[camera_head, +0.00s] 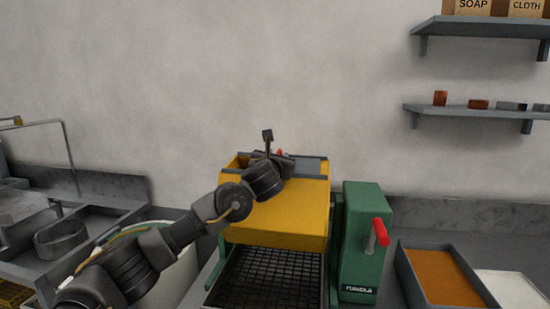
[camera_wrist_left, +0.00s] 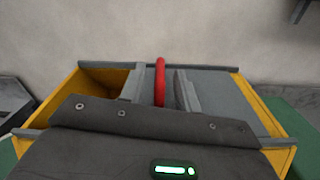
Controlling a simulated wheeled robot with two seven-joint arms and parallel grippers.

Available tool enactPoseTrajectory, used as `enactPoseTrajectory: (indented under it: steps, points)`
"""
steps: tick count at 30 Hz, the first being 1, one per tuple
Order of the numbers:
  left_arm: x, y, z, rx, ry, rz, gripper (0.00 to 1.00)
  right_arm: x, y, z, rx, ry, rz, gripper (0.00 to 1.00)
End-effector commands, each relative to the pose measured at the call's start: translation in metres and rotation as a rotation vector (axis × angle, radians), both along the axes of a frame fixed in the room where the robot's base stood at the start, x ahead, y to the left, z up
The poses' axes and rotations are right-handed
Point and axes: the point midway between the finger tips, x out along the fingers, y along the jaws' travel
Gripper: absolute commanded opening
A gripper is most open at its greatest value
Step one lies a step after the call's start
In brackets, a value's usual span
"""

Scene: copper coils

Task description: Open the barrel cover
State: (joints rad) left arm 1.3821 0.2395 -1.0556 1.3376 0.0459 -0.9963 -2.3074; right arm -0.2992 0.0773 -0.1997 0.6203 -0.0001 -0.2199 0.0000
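The yellow barrel (camera_head: 280,225) stands in the middle of the head view, above a black mesh tray. Its grey cover (camera_head: 311,166) lies over the right part of the top; it also shows in the left wrist view (camera_wrist_left: 218,88). At the left of the top, the yellow interior (camera_wrist_left: 100,82) is exposed. A red handle (camera_wrist_left: 160,80) stands on the cover; only a bit of it shows in the head view (camera_head: 280,152). My left gripper (camera_wrist_left: 162,90) is over the top, its fingers on either side of the handle with narrow gaps visible. My right gripper is out of view.
A green housing (camera_head: 362,240) with a red crank grip (camera_head: 380,232) stands right of the barrel. A tray of orange material (camera_head: 442,278) lies farther right. Metal trays (camera_head: 100,225) are at the left. Wall shelves (camera_head: 470,110) hang at the upper right.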

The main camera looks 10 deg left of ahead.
Motion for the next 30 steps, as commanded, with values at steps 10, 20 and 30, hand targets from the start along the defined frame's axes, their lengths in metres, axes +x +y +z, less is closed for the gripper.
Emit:
enactPoseTrajectory:
  steps: [10,20,30]
  points:
    - [-0.036,0.002,-0.003,0.0,-0.003,-0.002,0.32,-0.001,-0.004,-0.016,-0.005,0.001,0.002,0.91]
    - [-0.094,0.004,-0.001,-0.001,0.001,-0.003,0.32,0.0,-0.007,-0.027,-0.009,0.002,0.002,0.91]
    - [-0.108,0.006,0.0,0.0,0.001,0.001,0.32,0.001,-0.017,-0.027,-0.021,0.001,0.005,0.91]
